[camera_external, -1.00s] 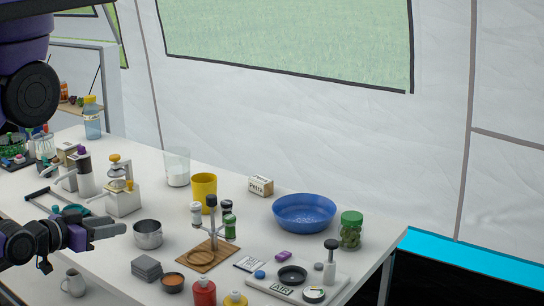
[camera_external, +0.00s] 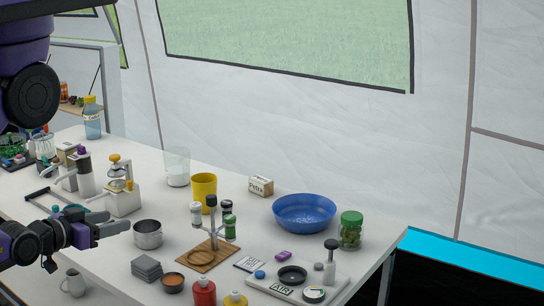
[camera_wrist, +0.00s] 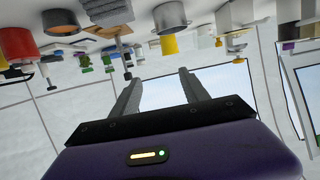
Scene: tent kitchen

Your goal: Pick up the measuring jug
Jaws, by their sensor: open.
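A clear vessel (camera_external: 177,168) with white contents stands at the back of the white table (camera_external: 110,262); it looks most like the measuring jug, but I cannot be sure. A round steel cup (camera_external: 148,236) stands near the front edge and shows upside down at the top of the wrist view (camera_wrist: 170,18). A yellow cup (camera_external: 203,193) stands behind it, also in the wrist view (camera_wrist: 169,45). My gripper (camera_external: 124,228) is open and empty, just left of the steel cup in the outside view. In the wrist view its fingers (camera_wrist: 158,80) are spread apart with nothing between them.
A coffee grinder-like device (camera_external: 122,190) stands behind my gripper. A blue bowl (camera_external: 304,213) is far right.

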